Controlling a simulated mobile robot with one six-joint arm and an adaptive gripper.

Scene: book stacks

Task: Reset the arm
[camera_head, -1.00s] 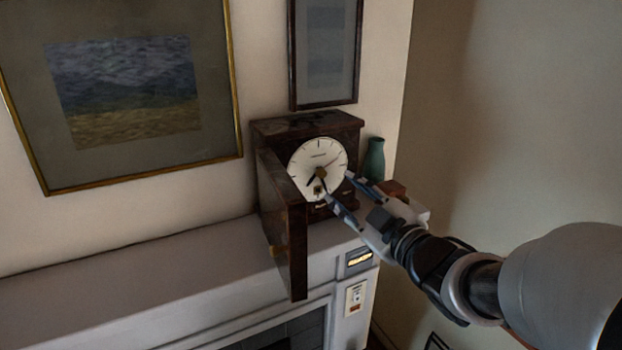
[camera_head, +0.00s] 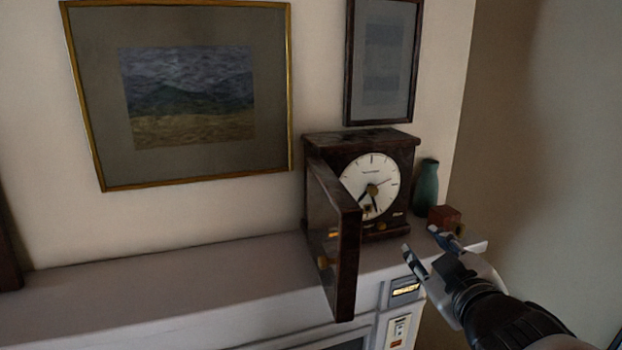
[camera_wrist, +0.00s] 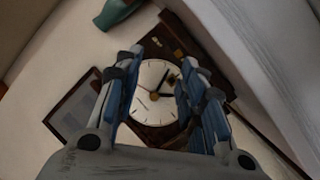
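My gripper (camera_head: 430,243) is in front of the mantel's right end, to the lower right of a dark wooden clock (camera_head: 405,160). Its two fingers are apart with nothing between them. The clock has a white dial (camera_head: 370,187), and its dark door (camera_head: 345,255) is swung open toward the front. In the wrist view my gripper (camera_wrist: 160,85) is also open, and the clock's dial (camera_wrist: 152,95) shows beyond the fingers with a clear gap.
The clock stands on a pale mantel (camera_head: 150,290) with its left stretch clear. A green vase (camera_head: 427,187) and a small reddish-brown box (camera_head: 444,217) stand right of the clock. Framed pictures (camera_head: 188,165) hang behind. A panel with a lit label (camera_head: 405,290) is on the front.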

